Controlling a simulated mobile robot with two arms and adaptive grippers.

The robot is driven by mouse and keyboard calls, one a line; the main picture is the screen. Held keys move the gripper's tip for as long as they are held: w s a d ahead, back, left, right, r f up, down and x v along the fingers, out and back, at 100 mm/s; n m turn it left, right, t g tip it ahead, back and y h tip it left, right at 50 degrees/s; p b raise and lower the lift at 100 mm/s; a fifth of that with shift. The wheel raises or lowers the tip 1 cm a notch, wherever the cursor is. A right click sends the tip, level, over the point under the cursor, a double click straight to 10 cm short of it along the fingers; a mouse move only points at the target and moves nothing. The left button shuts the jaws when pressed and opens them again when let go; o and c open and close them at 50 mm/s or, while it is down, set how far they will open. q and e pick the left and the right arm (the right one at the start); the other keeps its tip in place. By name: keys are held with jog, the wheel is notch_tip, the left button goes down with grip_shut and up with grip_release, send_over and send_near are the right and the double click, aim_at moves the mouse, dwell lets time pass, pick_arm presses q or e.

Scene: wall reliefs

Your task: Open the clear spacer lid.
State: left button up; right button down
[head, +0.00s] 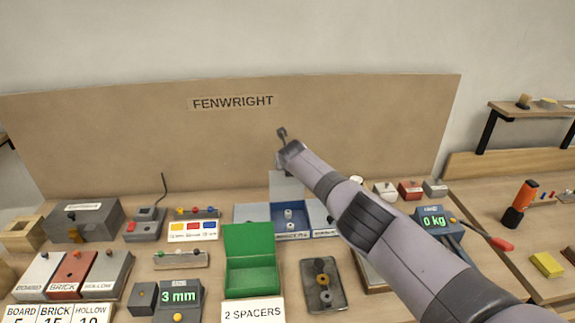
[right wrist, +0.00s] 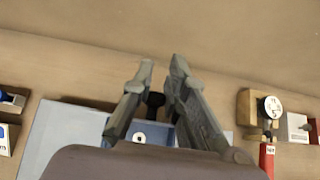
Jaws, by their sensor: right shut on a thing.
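The clear spacer lid (head: 287,184) is a pale see-through panel that stands raised at the back of a blue box (head: 290,234). Small light spacers (head: 289,214) show inside the box. My right gripper (head: 282,134) is above the lid's top edge, in front of the tan back board. In the right wrist view its two fingers (right wrist: 162,85) are closed around a small dark knob (right wrist: 155,99), which appears to be the lid's. The wrist hides much of the box there. My left gripper is not in view.
An open green box (head: 250,277) stands in front, behind a "2 SPACERS" card (head: 252,311). A grey tray (head: 335,301) with rings lies to its right. A blue scale (head: 437,222) stands right of my arm. Open space lies above the bench.

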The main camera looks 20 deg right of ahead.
jog(key=shift+s+a+f, duration=0.1)
jog(key=shift+s+f, duration=0.05)
jog(key=shift+f, duration=0.25)
jog(key=shift+s+a+f, duration=0.1)
jog(key=shift+s+f, duration=0.05)
jog(key=shift+f, duration=0.25)
jog(key=c, duration=1.7)
grip_release()
jog(key=shift+s+a+r, duration=0.1)
jog(key=shift+r, duration=0.05)
jog(key=shift+o, duration=0.8)
jog(key=shift+d+r, duration=0.2)
jog(key=shift+v, duration=0.8)
jog(key=a+v, duration=0.1)
jog(key=v, duration=0.9)
jog(key=shift+w+r, duration=0.2)
jog(key=shift+r, duration=0.35)
